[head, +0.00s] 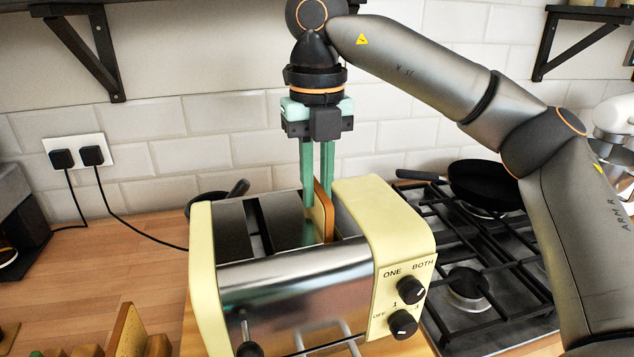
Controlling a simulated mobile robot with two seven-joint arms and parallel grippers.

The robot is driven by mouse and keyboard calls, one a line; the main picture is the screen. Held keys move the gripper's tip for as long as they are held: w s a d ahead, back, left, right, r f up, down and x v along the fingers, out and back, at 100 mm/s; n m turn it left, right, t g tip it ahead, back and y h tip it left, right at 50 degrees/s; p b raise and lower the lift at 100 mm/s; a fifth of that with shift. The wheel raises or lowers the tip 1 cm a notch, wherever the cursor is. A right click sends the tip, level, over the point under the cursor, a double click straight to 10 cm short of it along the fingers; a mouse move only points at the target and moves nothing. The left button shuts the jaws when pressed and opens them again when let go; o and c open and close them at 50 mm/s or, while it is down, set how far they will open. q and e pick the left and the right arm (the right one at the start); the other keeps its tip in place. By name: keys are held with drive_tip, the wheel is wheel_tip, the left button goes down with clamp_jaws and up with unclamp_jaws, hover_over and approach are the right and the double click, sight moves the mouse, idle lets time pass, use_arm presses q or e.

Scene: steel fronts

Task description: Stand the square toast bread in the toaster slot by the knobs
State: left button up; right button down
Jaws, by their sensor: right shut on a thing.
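The cream and steel toaster (215,270) stands on the wooden counter, its two knobs (405,305) on the right end of its front. My right gripper (317,192) points straight down over the toaster's right part and is shut on the square toast bread (322,212). The bread is a brown-edged slice, held upright and seen nearly edge-on. It is at the slot on the knob side, and its lower part is hidden in the opening. The other slot, to the left, looks dark and empty. My left gripper is out of view.
A gas hob (465,260) with a black pan (487,185) is close to the right. Another dark pan (212,197) sits behind the toaster. Bread-like pieces (130,330) stand at the bottom left. Cords run from a wall socket (78,155).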

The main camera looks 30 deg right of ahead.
drive_tip(key=shift+f, duration=0.25)
drive_tip(key=c, duration=0.8)
unclamp_jaws()
drive_tip(key=shift+r, duration=0.1)
drive_tip(key=shift+r, duration=0.3)
wheel_tip(320, 180, up, 12)
drive_tip(key=p, duration=0.5)
drive_tip(key=shift+f, duration=0.1)
